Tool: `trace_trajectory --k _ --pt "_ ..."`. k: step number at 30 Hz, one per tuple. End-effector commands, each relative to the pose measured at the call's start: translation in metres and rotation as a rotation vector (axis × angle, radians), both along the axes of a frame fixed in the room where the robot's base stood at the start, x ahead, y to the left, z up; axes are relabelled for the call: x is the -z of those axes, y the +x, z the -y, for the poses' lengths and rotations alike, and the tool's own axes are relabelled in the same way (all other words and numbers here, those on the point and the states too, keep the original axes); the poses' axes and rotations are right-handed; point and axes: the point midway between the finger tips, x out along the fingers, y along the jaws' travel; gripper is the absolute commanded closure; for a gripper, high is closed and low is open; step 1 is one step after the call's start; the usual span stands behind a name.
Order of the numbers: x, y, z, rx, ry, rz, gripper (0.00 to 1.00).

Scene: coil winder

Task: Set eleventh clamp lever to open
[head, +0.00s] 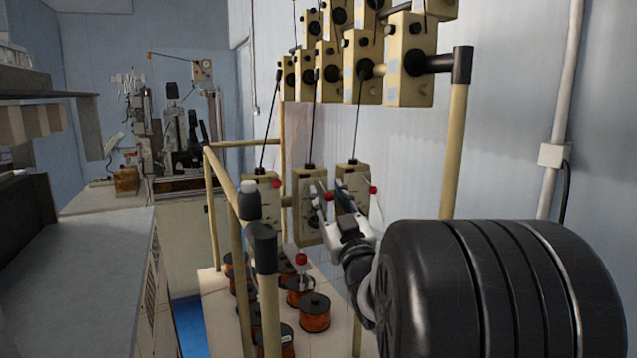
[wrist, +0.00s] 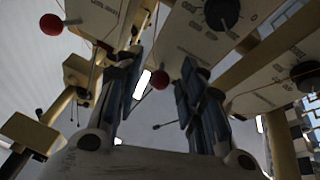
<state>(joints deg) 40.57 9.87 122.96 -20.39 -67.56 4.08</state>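Cream clamp boxes hang in a lower row in the head view: a left box (head: 262,204), a middle box (head: 309,228) and a right box (head: 352,172). Red-tipped levers show on them, among them a left one (head: 276,184) and a right one (head: 373,190). I cannot tell which is the eleventh. My gripper (head: 329,193) is in front of the middle and right boxes. In the wrist view its fingers (wrist: 155,88) are apart, with a red lever ball (wrist: 159,79) showing in the gap; contact cannot be told. Another red ball (wrist: 51,24) is at upper left.
More boxes with black knobs (head: 416,62) hang above on a rail, with thin rods running down. A cream post (head: 455,150) stands right of the boxes. Copper wire spools (head: 314,313) stand below. A grey bench (head: 85,270) lies left.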

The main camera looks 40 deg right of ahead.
Motion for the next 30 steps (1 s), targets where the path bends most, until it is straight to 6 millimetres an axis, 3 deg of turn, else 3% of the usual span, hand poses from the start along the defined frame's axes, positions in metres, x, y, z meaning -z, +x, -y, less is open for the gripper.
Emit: trace_trajectory --k 13,30 --pt "-0.0024 -0.0028 0.0010 0.000 0.000 -0.001 0.63" --pt "-0.0027 -0.0027 0.0010 0.000 0.000 0.000 1.00"
